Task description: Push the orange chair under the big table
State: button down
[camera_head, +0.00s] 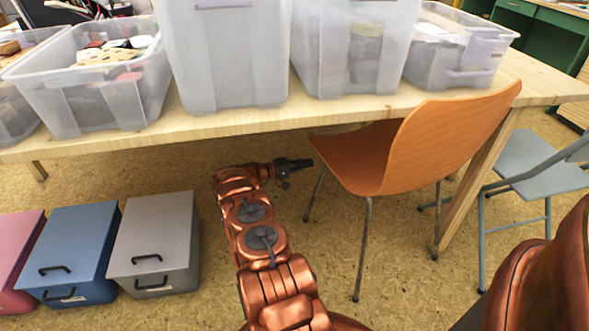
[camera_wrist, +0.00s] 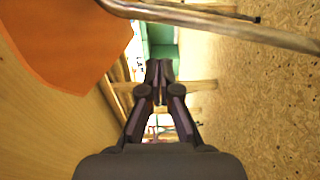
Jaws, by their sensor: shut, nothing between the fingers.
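The orange chair (camera_head: 433,142) stands at the right front of the big table (camera_head: 250,122). The front part of its seat reaches under the table edge, and its backrest stays out in front. My gripper (camera_head: 311,163) is shut and empty, low by the table's front edge, with its tips close to the left edge of the seat. I cannot tell whether they touch it. In the wrist view, my gripper (camera_wrist: 160,70) points past the orange seat (camera_wrist: 75,40) at the upper left and a metal chair leg (camera_wrist: 230,27) along the top.
Clear plastic bins (camera_head: 228,60) stand along the tabletop. Pink, blue and grey boxes (camera_head: 155,240) sit on the floor at the left. A grey-blue chair (camera_head: 545,180) stands at the right, beyond a wooden table leg (camera_head: 475,185). Floor (camera_head: 330,235) is open around my arm.

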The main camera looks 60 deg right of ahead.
aim_at(324, 169)
jog(key=shift+s+b, duration=0.6)
jog(key=shift+s, duration=1.2)
jog(key=shift+s+d+p, duration=0.15)
jog(key=shift+s+p, duration=1.2)
jog(key=shift+s, duration=0.4)
jog(key=shift+w, duration=0.2)
